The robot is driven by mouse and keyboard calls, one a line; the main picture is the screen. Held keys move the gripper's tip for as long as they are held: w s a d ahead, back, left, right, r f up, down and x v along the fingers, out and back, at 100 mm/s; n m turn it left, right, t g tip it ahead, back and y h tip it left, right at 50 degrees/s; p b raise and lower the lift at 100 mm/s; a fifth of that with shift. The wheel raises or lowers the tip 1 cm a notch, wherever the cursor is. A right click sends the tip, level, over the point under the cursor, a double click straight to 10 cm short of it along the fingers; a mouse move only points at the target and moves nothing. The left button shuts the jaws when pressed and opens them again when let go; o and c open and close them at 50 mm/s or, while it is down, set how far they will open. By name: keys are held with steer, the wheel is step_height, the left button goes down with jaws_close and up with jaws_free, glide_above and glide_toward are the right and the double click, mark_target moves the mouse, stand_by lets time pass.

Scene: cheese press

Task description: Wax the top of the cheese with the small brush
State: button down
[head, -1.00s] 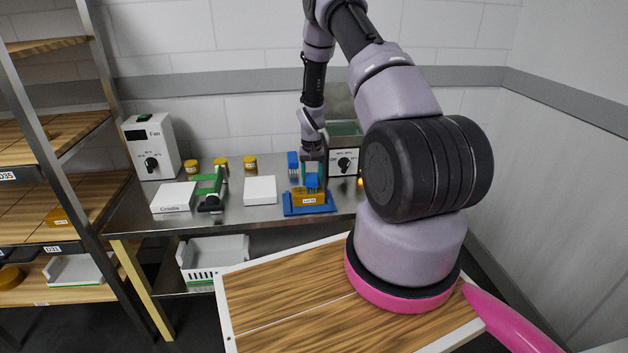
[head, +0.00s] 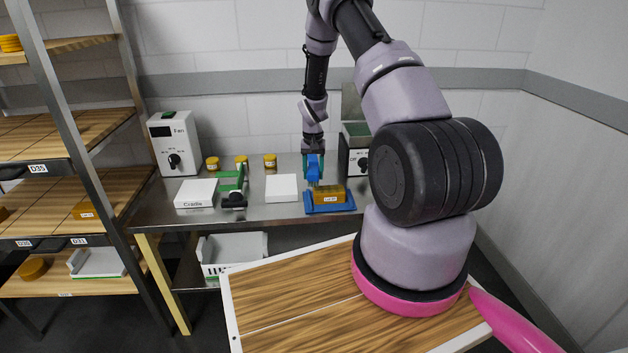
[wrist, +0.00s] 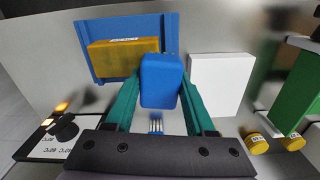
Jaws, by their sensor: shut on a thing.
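The cheese (head: 329,196) is an orange-yellow block with a white label, lying on a blue tray (head: 345,208). In the wrist view the cheese (wrist: 122,55) and tray (wrist: 83,45) are at the upper left. My gripper (head: 314,165) is above the table, just left of and behind the cheese, clear of it. Its teal fingers (wrist: 160,95) are shut on a blue brush (wrist: 161,78). The brush also shows in the head view (head: 313,168).
A white slab (head: 281,188), a green-and-dark device (head: 233,190) and a Cradle block (head: 196,194) stand to the left. Small yellow jars (head: 241,161) stand behind. A control box (head: 358,160) is close on the right. The fan box (head: 174,145) is far left.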

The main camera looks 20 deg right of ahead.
mark_target(313, 170)
steer(key=shift+a+r, duration=0.15)
steer(key=shift+r, duration=2.65)
